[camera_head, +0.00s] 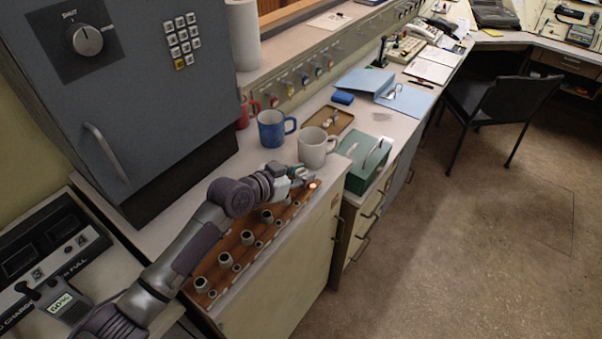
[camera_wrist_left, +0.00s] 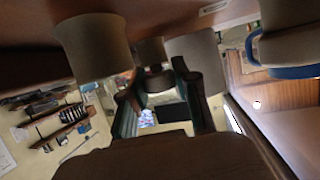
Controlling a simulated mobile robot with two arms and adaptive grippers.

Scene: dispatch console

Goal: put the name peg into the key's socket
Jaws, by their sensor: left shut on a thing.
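A long brown board (camera_head: 190,283) lies along the cabinet's front edge. It carries several grey cylindrical sockets (camera_head: 225,259), large ones beside small ones. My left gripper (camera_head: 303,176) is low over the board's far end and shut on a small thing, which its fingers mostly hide. I cannot make out the name peg clearly, nor tell whether it touches a socket. A bright spot (camera_head: 313,185) shows beside the fingertips. In the left wrist view, the fingers (camera_wrist_left: 160,92) are close among large grey cylinders (camera_wrist_left: 95,46). My right gripper is out of view.
A white mug (camera_head: 314,149) stands right behind the gripper, with a blue mug (camera_head: 271,129) beyond it. A green box (camera_head: 364,160) is to the right. A grey safe (camera_head: 120,110) stands at the left. Several coloured tags (camera_head: 305,80) line the back panel.

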